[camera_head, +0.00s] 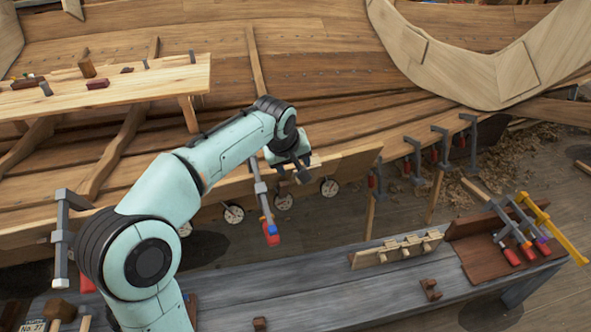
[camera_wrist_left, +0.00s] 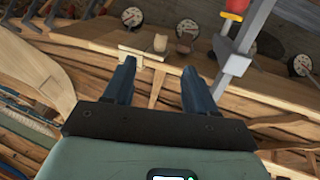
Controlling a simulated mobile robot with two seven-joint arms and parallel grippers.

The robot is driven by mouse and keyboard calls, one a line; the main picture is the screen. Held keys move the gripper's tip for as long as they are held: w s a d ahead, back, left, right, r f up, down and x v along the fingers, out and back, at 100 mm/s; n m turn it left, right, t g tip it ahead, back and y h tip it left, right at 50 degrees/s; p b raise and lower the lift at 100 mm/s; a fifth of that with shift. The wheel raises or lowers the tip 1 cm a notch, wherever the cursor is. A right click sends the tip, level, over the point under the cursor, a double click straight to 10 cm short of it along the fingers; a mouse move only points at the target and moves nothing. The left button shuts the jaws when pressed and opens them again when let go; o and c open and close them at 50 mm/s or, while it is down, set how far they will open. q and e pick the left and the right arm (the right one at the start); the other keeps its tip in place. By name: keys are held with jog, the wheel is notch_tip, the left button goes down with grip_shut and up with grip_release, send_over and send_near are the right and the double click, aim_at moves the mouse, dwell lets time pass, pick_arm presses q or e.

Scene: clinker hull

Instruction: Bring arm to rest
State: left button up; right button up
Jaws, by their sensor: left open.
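My left arm (camera_head: 150,225) reaches up from the lower left in the head view and bends over the hull's plank edge. My left gripper (camera_head: 293,172) is at its end beside the hull (camera_head: 350,165). In the left wrist view the two dark fingers (camera_wrist_left: 158,85) are spread apart with nothing held between them. A grey bar clamp (camera_head: 262,200) with a red and blue handle hangs just left of the gripper. In the wrist view this clamp (camera_wrist_left: 238,55) stands to the right of the fingers, outside them. My right gripper is in neither view.
Several round dials (camera_head: 329,187) line the hull's lower edge. More clamps (camera_head: 438,150) hang along it to the right. A grey bench (camera_head: 330,285) in front carries a wooden rack (camera_head: 400,248) and a tray (camera_head: 475,262) of clamps. A plank table (camera_head: 150,82) stands upper left.

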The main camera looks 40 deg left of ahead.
pick_arm(q)
jog(key=shift+s+d+r, duration=0.1)
jog(key=shift+s+r, duration=0.1)
jog(key=shift+r, duration=0.25)
jog(key=s+d+f+m+g+h, duration=0.15)
jog(key=d+f, duration=0.25)
jog(key=f, duration=0.7)
jog(key=d+f+m+h, duration=0.15)
jog(key=d+f, duration=0.25)
jog(key=f, duration=0.6)
jog(key=d+f+m+g, duration=0.15)
jog(key=d+f, duration=0.25)
jog(key=f, duration=0.7)
jog(key=s+d+f+m+g+h, duration=0.1)
jog(key=s+d+f, duration=0.5)
jog(key=s+f, duration=0.3)
jog(key=s+d+f+m+g+h, duration=0.1)
jog(key=s+d+f, duration=0.5)
jog(key=s, duration=1.1)
notch_tip(320, 180, down, 3)
jog(key=shift+d+r+g, duration=0.15)
jog(key=shift+g, duration=0.25)
